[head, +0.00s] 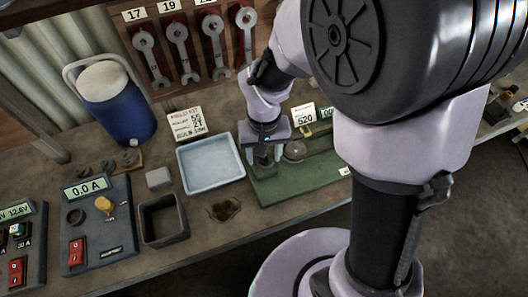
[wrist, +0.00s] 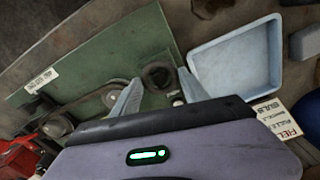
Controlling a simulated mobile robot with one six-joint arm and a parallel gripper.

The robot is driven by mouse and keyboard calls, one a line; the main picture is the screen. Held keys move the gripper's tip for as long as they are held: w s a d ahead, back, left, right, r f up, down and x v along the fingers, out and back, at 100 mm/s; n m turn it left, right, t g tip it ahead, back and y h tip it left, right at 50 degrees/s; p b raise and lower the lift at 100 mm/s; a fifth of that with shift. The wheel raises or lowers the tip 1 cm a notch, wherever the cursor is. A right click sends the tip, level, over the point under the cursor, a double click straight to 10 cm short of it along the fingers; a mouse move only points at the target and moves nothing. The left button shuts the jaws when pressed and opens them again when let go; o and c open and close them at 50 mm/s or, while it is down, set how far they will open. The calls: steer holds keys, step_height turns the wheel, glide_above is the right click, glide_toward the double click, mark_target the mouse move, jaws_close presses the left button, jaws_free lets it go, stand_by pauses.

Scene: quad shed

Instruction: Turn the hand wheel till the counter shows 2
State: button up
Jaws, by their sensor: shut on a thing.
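The green base board (head: 285,187) lies on the bench. My gripper (head: 264,157) points down at its left end. In the wrist view, my gripper (wrist: 159,77) has its two pale fingers on either side of a dark round hand wheel (wrist: 160,74), and is shut on it. A grey pulley-like disc (wrist: 116,94) sits beside it; it also shows in the head view (head: 295,150).
A pale blue tray (head: 210,186) lies just left of the board. A dark open box (head: 163,240), a meter panel (head: 97,262) and a blue jug (head: 117,118) stand farther left. Spanners (head: 178,45) hang behind. A sign reading 520 (head: 304,116) stands near the counter.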

steer(key=shift+n+p, duration=0.75)
steer(key=shift+n, duration=1.75)
steer(key=o, duration=1.4)
steer(key=shift+c, duration=0.2)
steer(key=shift+r, duration=0.1)
step_height(320, 180, up, 17)
steer(key=p, duration=0.6)
steer(key=shift+r, duration=0.15)
